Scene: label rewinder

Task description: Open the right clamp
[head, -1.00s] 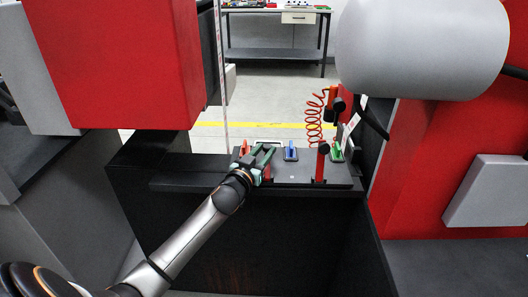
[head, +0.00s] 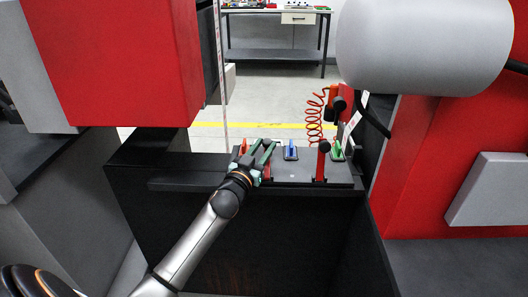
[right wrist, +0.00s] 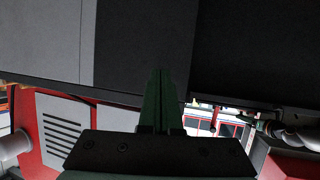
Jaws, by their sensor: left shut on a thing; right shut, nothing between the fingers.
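The right clamp (head: 322,160) is a red upright lever with a dark knob on top, standing near the front edge of the dark plate (head: 294,174) in the head view. My left gripper (head: 264,148) is at the left part of this plate, to the left of the right clamp and apart from it. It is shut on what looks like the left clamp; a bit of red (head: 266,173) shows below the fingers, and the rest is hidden. My right gripper (right wrist: 159,72) shows in the right wrist view with its green fingers together and empty, in front of a dark grey surface.
Blue (head: 290,150), green (head: 337,150) and orange-red (head: 243,147) small pieces stand along the plate's back. A coiled red hose (head: 314,118) hangs behind. A big grey roller (head: 422,45) overhangs the right; a red housing (head: 125,60) overhangs the left.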

